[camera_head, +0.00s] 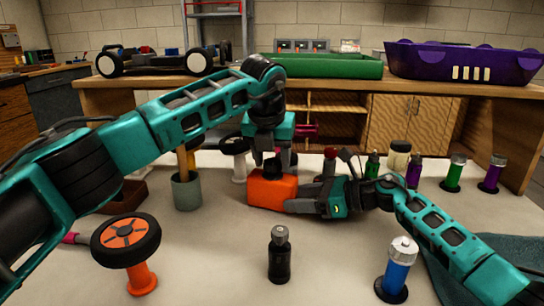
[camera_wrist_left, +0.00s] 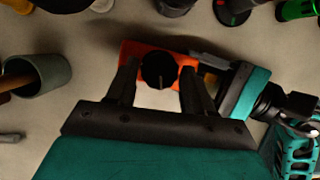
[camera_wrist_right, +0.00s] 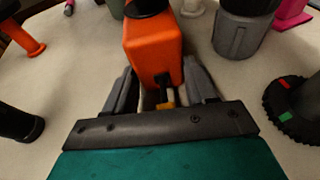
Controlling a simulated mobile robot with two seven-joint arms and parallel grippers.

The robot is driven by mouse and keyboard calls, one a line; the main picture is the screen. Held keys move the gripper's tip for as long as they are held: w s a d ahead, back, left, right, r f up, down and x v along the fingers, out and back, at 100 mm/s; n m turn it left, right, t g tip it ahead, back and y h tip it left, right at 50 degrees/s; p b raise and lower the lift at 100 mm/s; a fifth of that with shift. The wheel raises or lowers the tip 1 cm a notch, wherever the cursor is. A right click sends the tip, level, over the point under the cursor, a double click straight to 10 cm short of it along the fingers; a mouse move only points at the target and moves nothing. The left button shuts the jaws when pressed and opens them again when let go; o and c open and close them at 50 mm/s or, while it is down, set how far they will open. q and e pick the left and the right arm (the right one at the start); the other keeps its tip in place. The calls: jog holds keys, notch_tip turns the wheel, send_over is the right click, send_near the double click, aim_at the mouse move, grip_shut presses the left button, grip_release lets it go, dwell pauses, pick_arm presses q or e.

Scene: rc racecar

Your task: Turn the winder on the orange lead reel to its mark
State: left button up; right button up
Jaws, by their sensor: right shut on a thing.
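The orange lead reel (camera_head: 272,192) is a box lying on the table near the middle. Its round black winder (camera_wrist_left: 159,70) is on top, and its edge also shows at the top of the right wrist view (camera_wrist_right: 146,8). My left gripper (camera_wrist_left: 160,72) is directly above the reel, pointing down. Its fingers are open on either side of the winder, with small gaps visible. My right gripper (camera_wrist_right: 160,85) is shut on the near end of the reel body (camera_wrist_right: 153,45), with a yellow and black lead end between its fingers. The winder's mark cannot be made out.
A grey-green cup (camera_head: 187,192) stands left of the reel. An orange stand with a wheel (camera_head: 126,240), a black bottle (camera_head: 280,256) and a blue bottle (camera_head: 398,272) stand in front. Several small bottles are at the right. A bench behind carries a green tray (camera_head: 320,66) and purple bin (camera_head: 462,62).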

pick_arm(q)
jog(key=c, duration=0.7)
jog(key=shift+m, duration=0.4)
jog(key=m+h, duration=0.1)
jog(key=m, duration=0.2)
jog(key=m+g+h, duration=0.1)
jog(key=m, duration=0.2)
jog(key=shift+w+a, duration=0.1)
jog(key=shift+a, duration=0.1)
jog(key=m, duration=0.2)
jog(key=m+g+h, duration=0.1)
jog(key=m, duration=0.1)
jog(key=m+g, duration=0.1)
jog(key=m, duration=0.1)
jog(key=shift+w+r+h, duration=0.1)
jog(key=shift+w+h, duration=0.15)
jog(key=shift+h, duration=0.05)
jog(key=shift+s+m+g, duration=0.1)
jog(key=shift+m+g, duration=0.2)
jog(key=shift+m, duration=0.4)
jog(key=o, duration=1.1)
jog(key=shift+a, duration=0.1)
jog(key=shift+c, duration=0.2)
